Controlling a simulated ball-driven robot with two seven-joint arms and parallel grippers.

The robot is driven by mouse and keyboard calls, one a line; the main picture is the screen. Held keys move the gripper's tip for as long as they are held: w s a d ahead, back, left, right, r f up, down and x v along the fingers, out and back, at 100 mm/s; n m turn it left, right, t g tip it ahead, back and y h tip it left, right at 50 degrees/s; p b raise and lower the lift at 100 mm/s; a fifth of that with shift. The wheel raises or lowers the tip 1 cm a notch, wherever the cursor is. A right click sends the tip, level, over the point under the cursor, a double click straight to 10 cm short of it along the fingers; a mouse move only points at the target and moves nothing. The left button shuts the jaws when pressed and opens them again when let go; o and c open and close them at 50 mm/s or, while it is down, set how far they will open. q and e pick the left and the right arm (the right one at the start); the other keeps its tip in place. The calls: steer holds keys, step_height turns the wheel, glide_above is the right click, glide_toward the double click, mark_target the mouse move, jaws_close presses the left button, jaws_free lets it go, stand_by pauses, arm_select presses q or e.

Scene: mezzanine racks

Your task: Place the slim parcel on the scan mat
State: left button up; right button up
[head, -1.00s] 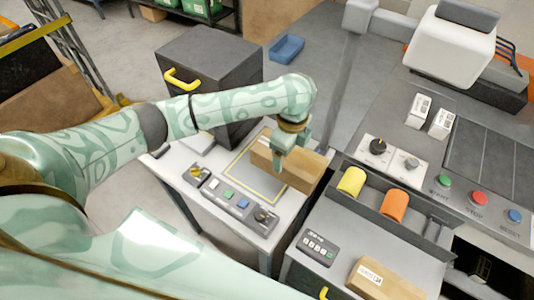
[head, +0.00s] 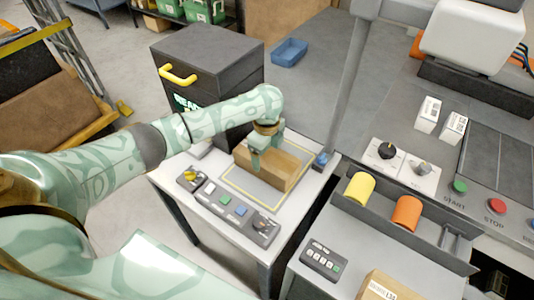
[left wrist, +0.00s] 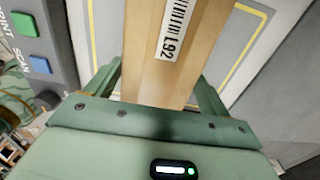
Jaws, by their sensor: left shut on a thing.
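The slim parcel (head: 281,166) is a long brown carton. It lies over the scan mat (head: 240,187), a grey pad with a yellow outline on the small light table. My left gripper (head: 264,150) comes down from above and is shut on the parcel. In the left wrist view the parcel (left wrist: 163,70) runs between the fingers, with a white barcode label reading L92. The mat's yellow border (left wrist: 238,62) shows beside it. I cannot tell whether the parcel's underside touches the mat. My right gripper is not in view.
A button panel (head: 229,209) lies along the table's front edge. A dark cabinet (head: 215,70) with a yellow handle stands behind. To the right are a tray with yellow and orange rolls (head: 407,213), another labelled carton (head: 388,287) and a control console (head: 455,210).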

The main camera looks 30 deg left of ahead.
mark_target(267, 156)
arm_select(q)
steer(key=o, duration=1.5)
steer(key=shift+s, duration=0.1)
step_height(267, 156, up, 12)
steer(key=p, duration=0.5)
steer(key=shift+r, duration=0.15)
steer(key=shift+d, duration=0.1)
